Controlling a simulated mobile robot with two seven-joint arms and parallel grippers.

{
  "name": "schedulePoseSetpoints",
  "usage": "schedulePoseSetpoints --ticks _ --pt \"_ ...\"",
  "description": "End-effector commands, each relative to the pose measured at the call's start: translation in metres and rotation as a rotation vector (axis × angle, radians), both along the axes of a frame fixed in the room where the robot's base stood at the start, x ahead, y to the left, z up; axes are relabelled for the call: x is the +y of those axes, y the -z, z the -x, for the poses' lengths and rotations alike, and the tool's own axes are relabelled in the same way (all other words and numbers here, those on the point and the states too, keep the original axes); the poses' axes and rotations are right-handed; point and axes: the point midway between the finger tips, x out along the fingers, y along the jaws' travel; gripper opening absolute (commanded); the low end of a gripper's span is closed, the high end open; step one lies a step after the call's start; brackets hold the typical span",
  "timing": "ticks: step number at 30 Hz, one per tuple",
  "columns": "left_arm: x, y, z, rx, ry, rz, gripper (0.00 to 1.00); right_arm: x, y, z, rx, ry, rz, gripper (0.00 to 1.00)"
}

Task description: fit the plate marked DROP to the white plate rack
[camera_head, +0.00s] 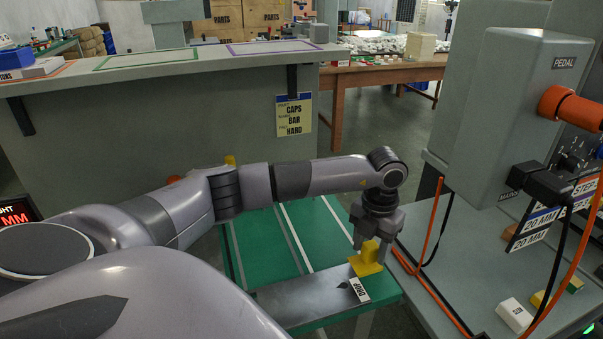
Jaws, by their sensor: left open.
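The plate marked DROP (305,299) is a long dark grey metal plate lying flat on the green table (258,240). Its white label DROP (359,290) is near its right end, beside a yellow block-shaped grip (366,262). My left gripper (370,247) points down at the yellow grip, with its fingers around or just beside the top of it. The fingers are open; whether they touch the grip I cannot tell. My left arm hides part of the green table. I cannot make out the white plate rack. My right gripper is not in view.
The grey machine with the PEDAL box (515,110) stands close on the right, with orange and black cables hanging near my gripper. Small blocks (514,315) lie on its base. A grey counter (180,70) runs behind my arm. White strips cross the green table.

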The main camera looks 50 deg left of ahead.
Motion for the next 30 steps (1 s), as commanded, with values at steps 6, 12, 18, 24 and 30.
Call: schedulePoseSetpoints --ticks 6,12,18,24,30 --pt "0.000 0.000 0.000 0.000 0.000 0.000 0.01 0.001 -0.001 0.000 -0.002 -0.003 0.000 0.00" --pt "0.000 -0.004 0.000 0.000 0.000 0.001 0.01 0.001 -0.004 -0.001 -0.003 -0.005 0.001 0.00" --pt "0.000 -0.017 0.000 -0.001 -0.001 0.001 0.01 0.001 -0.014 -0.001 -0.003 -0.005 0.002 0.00" --pt "0.000 -0.029 0.000 -0.001 -0.001 0.001 0.01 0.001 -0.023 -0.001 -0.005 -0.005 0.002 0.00" --pt "0.000 -0.040 0.000 0.000 -0.001 0.001 0.01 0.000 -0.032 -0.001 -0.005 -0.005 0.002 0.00"
